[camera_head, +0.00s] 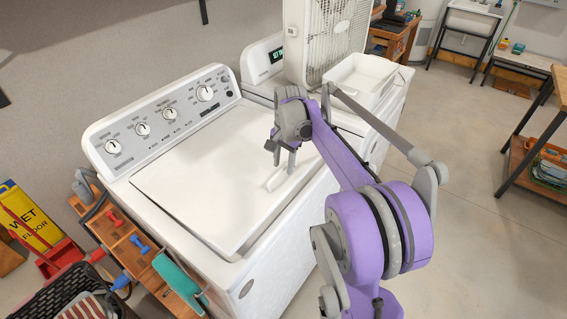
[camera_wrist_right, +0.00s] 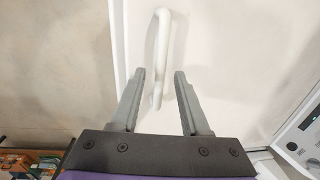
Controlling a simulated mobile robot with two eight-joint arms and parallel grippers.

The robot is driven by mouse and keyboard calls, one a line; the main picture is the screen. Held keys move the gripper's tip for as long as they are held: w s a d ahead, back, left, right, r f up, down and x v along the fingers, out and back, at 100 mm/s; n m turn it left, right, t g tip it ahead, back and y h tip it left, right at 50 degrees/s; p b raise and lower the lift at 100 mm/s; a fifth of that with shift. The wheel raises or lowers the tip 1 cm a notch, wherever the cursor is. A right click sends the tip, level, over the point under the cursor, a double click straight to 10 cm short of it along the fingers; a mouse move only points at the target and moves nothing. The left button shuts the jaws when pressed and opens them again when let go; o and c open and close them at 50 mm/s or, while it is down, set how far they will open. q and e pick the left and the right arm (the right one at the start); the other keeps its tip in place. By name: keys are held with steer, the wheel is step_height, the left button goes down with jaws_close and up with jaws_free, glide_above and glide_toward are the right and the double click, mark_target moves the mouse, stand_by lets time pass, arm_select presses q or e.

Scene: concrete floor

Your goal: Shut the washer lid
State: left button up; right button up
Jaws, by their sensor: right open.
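The white washer (camera_head: 255,285) stands left of centre in the head view, its control panel along the back. Its white lid (camera_head: 195,170) lies flat or nearly flat over the top; I cannot tell whether it is fully down. A white bar handle (camera_head: 276,180) is on the lid's right part. My right gripper (camera_head: 281,156) is over the lid beside the handle, fingers pointing down. In the right wrist view the gripper (camera_wrist_right: 160,75) is open, and the lower end of the handle (camera_wrist_right: 162,40) shows between its fingers. Contact is unclear. My left gripper is out of view.
A second white machine stands behind the washer, bearing a box fan (camera_head: 328,40) and a white bin (camera_head: 362,78). Floor at the right is largely clear.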

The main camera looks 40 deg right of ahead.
jaws_close()
stand_by(1.4)
